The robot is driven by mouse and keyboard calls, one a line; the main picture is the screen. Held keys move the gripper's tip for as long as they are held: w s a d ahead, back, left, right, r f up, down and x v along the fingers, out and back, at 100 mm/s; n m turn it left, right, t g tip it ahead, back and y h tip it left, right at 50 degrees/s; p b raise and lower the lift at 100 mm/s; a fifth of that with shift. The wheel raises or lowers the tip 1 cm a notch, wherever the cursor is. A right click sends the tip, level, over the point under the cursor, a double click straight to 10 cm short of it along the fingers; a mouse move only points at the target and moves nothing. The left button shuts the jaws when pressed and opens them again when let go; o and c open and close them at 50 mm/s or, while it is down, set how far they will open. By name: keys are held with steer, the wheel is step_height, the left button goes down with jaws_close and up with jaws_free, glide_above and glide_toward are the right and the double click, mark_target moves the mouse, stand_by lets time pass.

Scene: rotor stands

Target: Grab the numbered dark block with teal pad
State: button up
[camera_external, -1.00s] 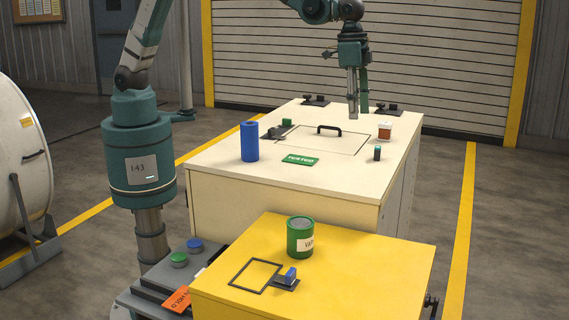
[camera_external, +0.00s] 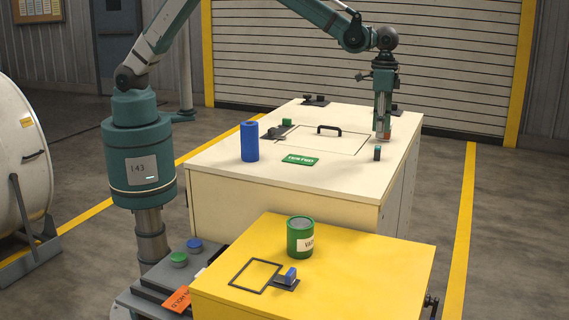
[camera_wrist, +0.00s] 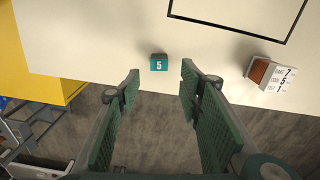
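The small dark block with a teal pad (camera_external: 377,153) stands near the right edge of the cream cabinet top. In the wrist view the dark block (camera_wrist: 159,62) shows a teal face with a white 5. My gripper (camera_external: 382,132) points down above the right side of the cabinet, behind the block in the external view. In the wrist view my gripper (camera_wrist: 160,78) is open and empty, its two green fingers wide apart. The block lies just beyond the fingertips, roughly centred between them, and is not touched.
A white and orange-brown numbered box (camera_wrist: 270,76) stands to the right of the block in the wrist view. A blue cylinder (camera_external: 249,141), a green sign (camera_external: 300,160) and a black handle (camera_external: 329,128) are on the cabinet (camera_external: 225,168). A yellow cabinet (camera_external: 350,275) stands in front.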

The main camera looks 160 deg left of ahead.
mark_target(379, 147)
steer(key=shift+f, duration=1.3)
steer(key=shift+w+f+p, duration=0.1)
steer(key=shift+f+p, duration=0.25)
steer(key=shift+f, duration=2.25)
steer(key=c, duration=1)
